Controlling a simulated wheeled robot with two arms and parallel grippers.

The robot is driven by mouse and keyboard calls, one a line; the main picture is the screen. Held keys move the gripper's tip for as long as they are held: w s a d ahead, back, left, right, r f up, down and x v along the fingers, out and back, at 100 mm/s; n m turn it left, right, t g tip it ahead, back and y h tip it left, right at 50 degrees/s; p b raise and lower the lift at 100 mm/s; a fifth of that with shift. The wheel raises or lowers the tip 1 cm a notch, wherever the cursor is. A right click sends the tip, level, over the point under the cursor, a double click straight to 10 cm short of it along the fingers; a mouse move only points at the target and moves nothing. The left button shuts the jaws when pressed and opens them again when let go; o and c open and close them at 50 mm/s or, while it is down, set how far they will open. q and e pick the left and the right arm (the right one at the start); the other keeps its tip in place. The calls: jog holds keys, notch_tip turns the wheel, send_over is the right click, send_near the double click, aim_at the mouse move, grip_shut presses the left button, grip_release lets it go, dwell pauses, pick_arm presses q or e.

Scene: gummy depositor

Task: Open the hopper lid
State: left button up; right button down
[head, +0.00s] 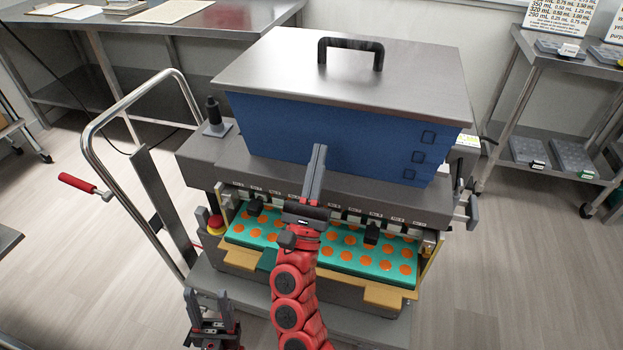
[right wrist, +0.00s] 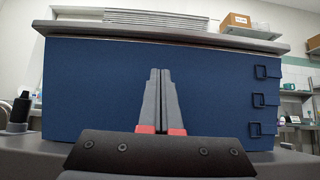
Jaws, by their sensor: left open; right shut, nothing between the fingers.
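The hopper is a blue box (head: 300,135) with a flat grey metal lid (head: 270,70) lying closed on top. A black handle (head: 350,42) stands on the lid toward its far side. My right gripper (head: 319,150) is shut and empty, pointing at the front face of the blue box, below the lid's front edge. In the right wrist view the shut fingers (right wrist: 160,75) stand in front of the blue wall, with the lid edge (right wrist: 160,38) above them. Whether the fingertips touch the wall I cannot tell. My left gripper (head: 208,300) is open and empty, low in front of the machine.
A green tray (head: 345,255) with orange round spots lies under the nozzles. A cart push handle (head: 85,150) and a red-gripped lever (head: 77,183) stand at the left. Small black latches (head: 418,157) are on the hopper's right side. A shelf rack (head: 570,110) stands at the right.

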jog(key=x, duration=0.3)
jog(key=shift+w+d+r, duration=0.1)
jog(key=shift+w+r, duration=0.05)
jog(key=shift+r, duration=0.25)
notch_tip(320, 180, up, 2)
jog(key=shift+r+p, duration=0.2)
jog(key=shift+p, duration=0.4)
jog(key=shift+r, duration=0.45)
